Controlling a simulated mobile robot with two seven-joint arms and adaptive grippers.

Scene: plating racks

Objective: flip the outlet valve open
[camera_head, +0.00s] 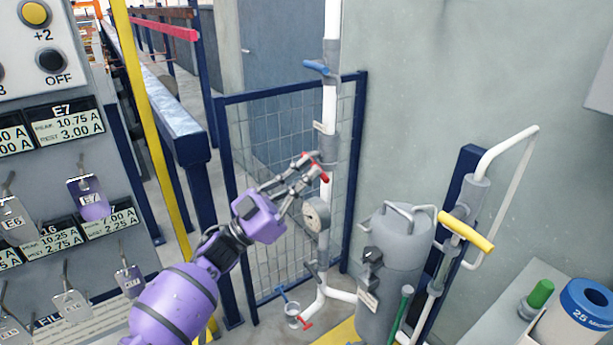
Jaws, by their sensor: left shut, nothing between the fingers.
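My left gripper (316,167), purple with grey fingers, is shut and empty in the middle of the head view. Several valve handles show, and none is legibly marked as the outlet: a blue handle (317,67) high on the pipe, a yellow handle (467,231) at the right, a small blue handle (281,293) and a red handle (306,323) near the floor. My right gripper is out of view.
A pressure gauge (316,214) sits just below the fingers. A grey tank (394,270) stands right of it. A blue-framed mesh fence (258,150) is behind. A panel with hanging tags (90,200) fills the left. A blue-topped container (585,304) stands lower right.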

